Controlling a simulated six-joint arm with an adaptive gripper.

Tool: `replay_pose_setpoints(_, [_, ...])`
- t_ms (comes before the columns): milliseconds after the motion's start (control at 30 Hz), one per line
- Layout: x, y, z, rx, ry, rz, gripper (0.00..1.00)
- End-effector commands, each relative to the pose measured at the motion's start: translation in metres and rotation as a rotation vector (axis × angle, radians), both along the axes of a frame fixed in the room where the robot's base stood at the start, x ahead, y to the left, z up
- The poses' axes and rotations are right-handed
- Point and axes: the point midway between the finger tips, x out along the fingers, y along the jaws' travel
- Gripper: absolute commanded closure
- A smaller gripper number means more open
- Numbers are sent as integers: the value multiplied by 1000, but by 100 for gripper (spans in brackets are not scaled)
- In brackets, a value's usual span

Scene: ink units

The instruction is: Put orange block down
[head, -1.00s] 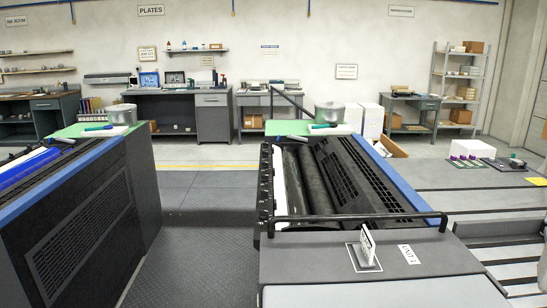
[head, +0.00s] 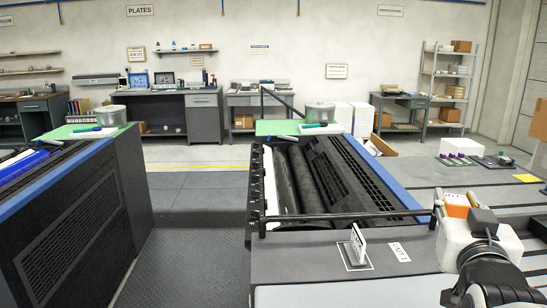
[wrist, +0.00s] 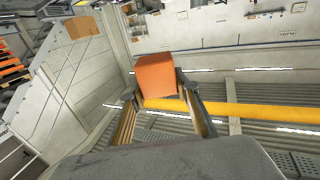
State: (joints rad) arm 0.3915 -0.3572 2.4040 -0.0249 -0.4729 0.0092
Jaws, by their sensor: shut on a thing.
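The orange block (wrist: 158,76) is between the two fingertips of my gripper (wrist: 156,88) in the wrist view, and the gripper is shut on it. In the head view, my gripper (head: 452,205) is at the right, by the end of the dark press unit, with the orange block (head: 457,199) showing at its far end. The block appears held up in the air. The white wrist housing hides part of the gripper and the surface behind it.
The press unit (head: 376,188) with a black rail (head: 340,217) stands left of my arm. An upright metal plate (head: 357,245) stands on its front deck. At right, a white box (head: 459,147), small purple-topped items and a yellow card (head: 525,178) lie on a grey surface.

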Motion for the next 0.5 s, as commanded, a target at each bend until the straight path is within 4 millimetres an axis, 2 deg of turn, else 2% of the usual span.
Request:
replay_pose_setpoints(33, [4,12,0,1,-1,27,90])
replay_pose_setpoints(500, [29,114,1,12,-5,241,90])
